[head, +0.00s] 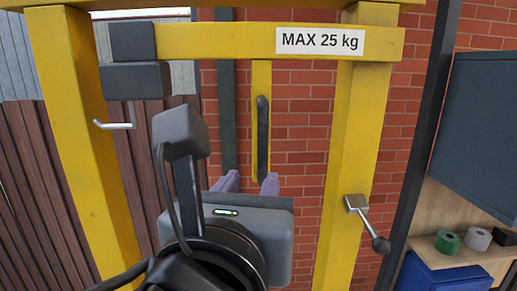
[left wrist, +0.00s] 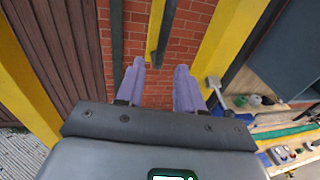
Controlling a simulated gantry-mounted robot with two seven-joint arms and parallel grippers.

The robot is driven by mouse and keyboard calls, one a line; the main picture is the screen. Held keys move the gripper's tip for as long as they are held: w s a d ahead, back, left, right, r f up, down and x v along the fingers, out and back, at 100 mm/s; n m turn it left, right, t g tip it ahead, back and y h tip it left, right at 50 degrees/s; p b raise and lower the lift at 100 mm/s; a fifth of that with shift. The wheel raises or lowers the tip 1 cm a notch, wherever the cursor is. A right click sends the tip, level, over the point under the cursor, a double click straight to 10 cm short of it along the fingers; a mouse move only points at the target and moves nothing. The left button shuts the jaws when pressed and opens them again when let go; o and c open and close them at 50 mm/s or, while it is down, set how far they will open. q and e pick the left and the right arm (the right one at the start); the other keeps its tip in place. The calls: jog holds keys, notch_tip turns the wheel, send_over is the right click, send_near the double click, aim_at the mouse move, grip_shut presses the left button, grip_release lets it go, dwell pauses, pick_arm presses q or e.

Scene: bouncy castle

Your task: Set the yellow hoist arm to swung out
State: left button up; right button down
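The yellow hoist arm (head: 220,41) is a horizontal beam across the top of the head view, with a "MAX 25 kg" label. A yellow strip with a long dark grip (head: 263,125) hangs from it; the grip's lower part also shows in the left wrist view (left wrist: 163,38). My left gripper (head: 250,184) is open and empty, just below the grip in the head view. Its two purple fingers are spread in the left wrist view (left wrist: 160,65), with the grip's lower end appearing between their tips. Contact cannot be told. My right gripper is in neither view.
Yellow posts (head: 347,150) stand on both sides. A lever with a dark knob (head: 368,225) juts from the right post. A brick wall is behind; a shelf with rolls (head: 447,242) is at right.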

aim_at(262, 140)
pick_arm(q)
jog(key=shift+t, duration=0.4)
jog(key=w+r+p, duration=0.1)
jog(key=w, duration=0.1)
jog(key=w+r+p, duration=0.1)
jog(key=w, duration=0.2)
jog(key=w+d+r+p, duration=0.1)
jog(key=w, duration=0.1)
jog(key=shift+w+r, duration=0.2)
jog(key=shift+w+d+f, duration=0.15)
jog(key=shift+w, duration=0.7)
jog(key=shift+c, duration=0.3)
grip_shut()
